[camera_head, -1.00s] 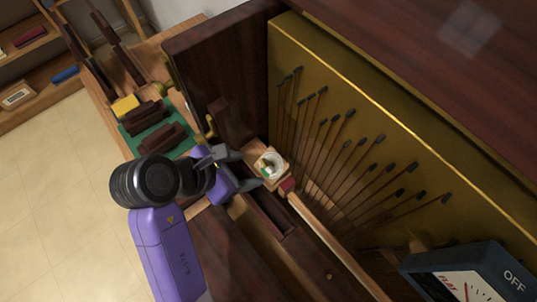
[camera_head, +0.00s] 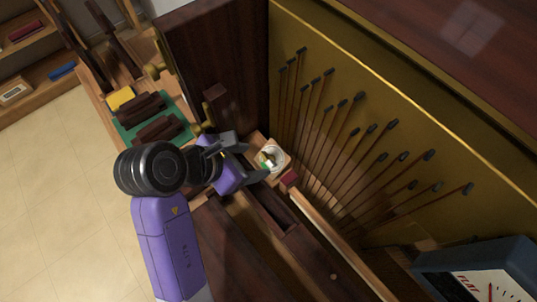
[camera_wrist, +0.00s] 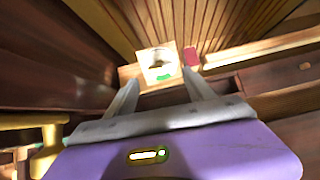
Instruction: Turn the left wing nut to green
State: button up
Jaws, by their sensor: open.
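A small brass-coloured wing nut (camera_wrist: 158,68) sits on a round white dial (camera_head: 272,158) set in a pale wooden block. A green patch (camera_wrist: 163,77) shows on the near edge of the dial in the wrist view. The nut is tiny and its exact angle is hard to tell. My purple and grey gripper (camera_head: 256,161) is open just in front of the dial, its fingers pointing at it. In the wrist view the two fingertips (camera_wrist: 160,80) stand apart, one to each side of the dial's near edge, with nothing between them. No second wing nut can be made out.
A red block (camera_head: 290,178) and a long wooden rail lie right of the dial. A gold panel with several thin dark-tipped rods (camera_head: 350,130) rises behind. Dark wooden walls (camera_head: 210,65) stand close at the left. A tuner box (camera_head: 480,270) is at lower right.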

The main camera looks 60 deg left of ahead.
aim_at(265, 160)
jog(key=shift+x, duration=1.05)
jog(key=shift+w+f, duration=0.25)
jog(key=shift+f, duration=0.05)
jog(key=shift+w+f, duration=0.2)
jog(key=shift+f, duration=0.05)
jog(key=shift+w+f, duration=0.2)
jog(key=shift+f, duration=0.05)
jog(key=shift+x, duration=1.5)
jog(key=shift+s+r+p, duration=0.45)
jog(key=shift+r+p, duration=0.05)
jog(key=shift+p, duration=0.95)
